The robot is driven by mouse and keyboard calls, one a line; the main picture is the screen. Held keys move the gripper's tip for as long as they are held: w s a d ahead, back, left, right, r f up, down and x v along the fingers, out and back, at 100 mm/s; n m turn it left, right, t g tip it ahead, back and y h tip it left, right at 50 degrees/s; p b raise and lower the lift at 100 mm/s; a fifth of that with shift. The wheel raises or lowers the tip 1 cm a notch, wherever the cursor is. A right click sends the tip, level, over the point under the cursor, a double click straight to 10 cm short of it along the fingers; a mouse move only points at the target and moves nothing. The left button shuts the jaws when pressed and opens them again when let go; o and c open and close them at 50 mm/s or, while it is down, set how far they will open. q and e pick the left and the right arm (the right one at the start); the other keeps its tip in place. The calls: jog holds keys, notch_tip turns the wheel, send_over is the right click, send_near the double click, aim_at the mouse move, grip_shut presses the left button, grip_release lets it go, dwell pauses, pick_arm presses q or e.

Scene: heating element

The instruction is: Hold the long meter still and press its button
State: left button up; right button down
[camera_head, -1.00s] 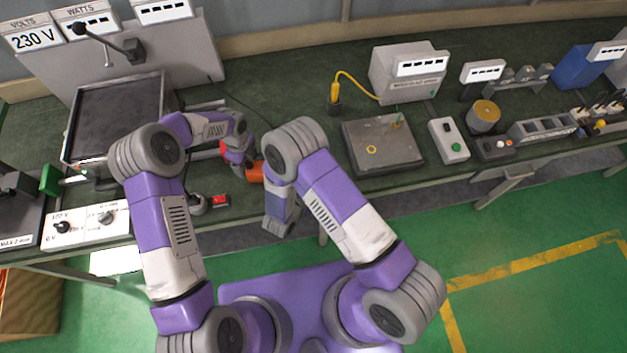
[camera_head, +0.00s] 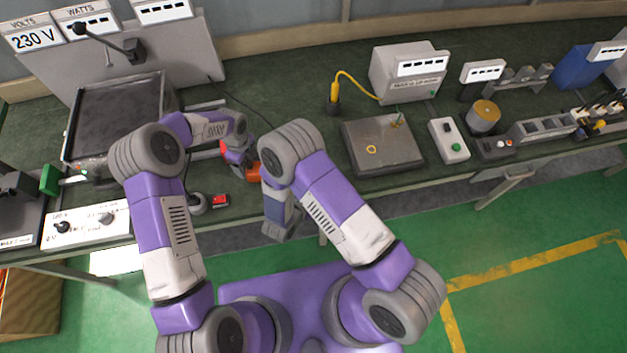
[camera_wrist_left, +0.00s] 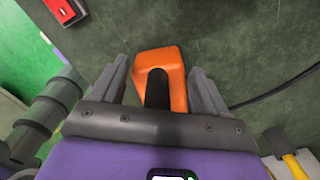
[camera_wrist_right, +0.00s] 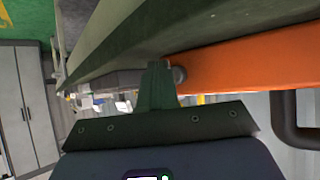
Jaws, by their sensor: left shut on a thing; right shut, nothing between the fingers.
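The long meter is an orange body with a black part, seen on the bench in the head view (camera_head: 252,174), partly hidden by my right arm. In the left wrist view the meter (camera_wrist_left: 175,62) lies between the fingers of my left gripper (camera_wrist_left: 160,78), which is shut on it. In the right wrist view the meter's orange side (camera_wrist_right: 255,65) fills the upper right. My right gripper (camera_wrist_right: 158,72) is shut and empty, its tips beside a small round grey knob (camera_wrist_right: 179,74) at the meter's end. I cannot tell whether they touch.
A red switch (camera_head: 220,200) sits at the bench's front edge, and a white panel with knobs (camera_head: 85,226) is left of it. A dark flat plate unit (camera_head: 383,146) stands to the right. A thin black cable (camera_wrist_left: 285,88) runs over the green bench top.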

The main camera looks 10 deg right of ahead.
jog(key=shift+s+a, duration=0.25)
jog(key=shift+s, duration=1)
jog(key=shift+s+a, duration=0.2)
jog(key=shift+s, duration=1.05)
